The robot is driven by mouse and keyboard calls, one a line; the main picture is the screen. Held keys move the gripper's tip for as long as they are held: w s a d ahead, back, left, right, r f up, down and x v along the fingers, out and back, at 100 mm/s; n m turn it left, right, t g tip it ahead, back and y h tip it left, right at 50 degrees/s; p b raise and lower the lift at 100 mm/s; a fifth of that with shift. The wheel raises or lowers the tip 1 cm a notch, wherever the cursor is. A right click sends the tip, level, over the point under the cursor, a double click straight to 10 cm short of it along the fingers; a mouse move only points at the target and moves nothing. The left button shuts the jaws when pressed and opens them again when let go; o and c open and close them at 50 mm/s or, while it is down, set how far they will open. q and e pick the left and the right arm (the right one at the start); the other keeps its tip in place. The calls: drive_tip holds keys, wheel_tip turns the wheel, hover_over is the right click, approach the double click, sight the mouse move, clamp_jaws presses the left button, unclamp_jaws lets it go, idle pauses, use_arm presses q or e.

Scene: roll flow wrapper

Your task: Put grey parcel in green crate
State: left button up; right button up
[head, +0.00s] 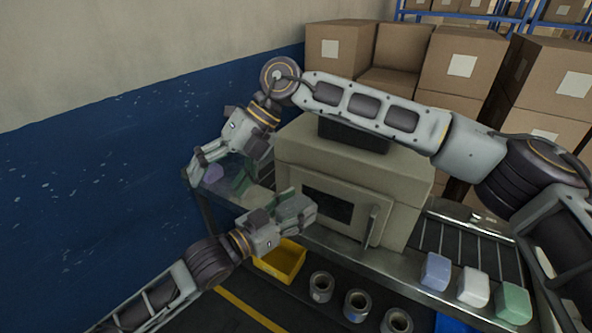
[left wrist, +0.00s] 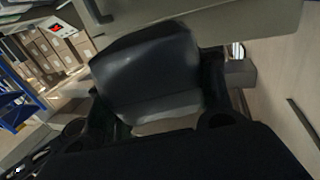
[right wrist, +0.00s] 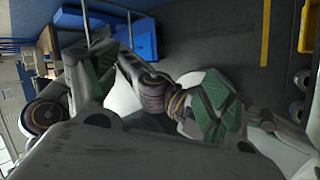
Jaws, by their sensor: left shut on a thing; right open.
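A dark grey block (left wrist: 148,65), which looks like the grey parcel, sits between the fingers of my left gripper (left wrist: 160,105) in the left wrist view. In the head view my left gripper (head: 300,208) is shut in front of the beige machine, above the yellow crate; its fingers mostly hide what it holds. My right gripper (head: 215,175) is open at the machine's left end, over the conveyor. A lavender parcel (head: 213,173) shows between or behind its fingers; I cannot tell whether they touch. I cannot make out a green crate.
The beige machine (head: 400,205) stands on the conveyor. Lavender (head: 436,271), white (head: 473,287) and green (head: 512,302) parcels lie on its right end. A yellow crate (head: 280,262) and several film rolls (head: 357,305) are below. The blue wall (head: 90,200) is at left.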

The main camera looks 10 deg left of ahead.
drive_tip(key=w+d+f+n+t+h, duration=0.1)
drive_tip(key=w+d+t+h, duration=0.2)
drive_tip(key=d, duration=0.4)
drive_tip(key=n+t+h, duration=0.1)
drive_tip(key=t+h, duration=0.1)
drive_tip(key=h, duration=0.2)
hover_over(296, 207)
drive_tip(key=shift+r, duration=0.3)
drive_tip(key=shift+f, duration=0.15)
drive_tip(key=shift+f, duration=5.9)
